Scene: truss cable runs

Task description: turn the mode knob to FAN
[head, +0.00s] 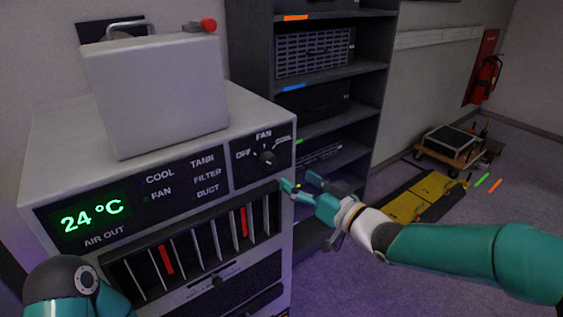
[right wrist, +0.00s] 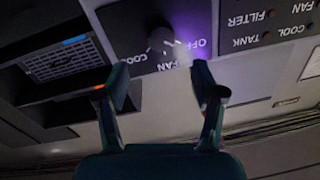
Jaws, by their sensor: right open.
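The mode knob (head: 267,157) is a small dark knob on the black panel at the unit's upper right front. The labels OFF, FAN and COOL are printed around it. I cannot tell for sure which label its pointer faces. In the right wrist view the knob (right wrist: 160,42) and its labels appear upside down, beyond the fingertips. My right gripper (head: 300,190) is open and empty, below and to the right of the knob, apart from it. Its two spread fingers also show in the right wrist view (right wrist: 162,88). My left gripper is out of view; only part of my left arm shows at bottom left.
The grey unit (head: 60,140) has a lit 24 °C display (head: 92,216) and vent slats with red strips below. A pale case (head: 155,90) with a red button stands on top. A dark shelf (head: 375,95) stands close behind.

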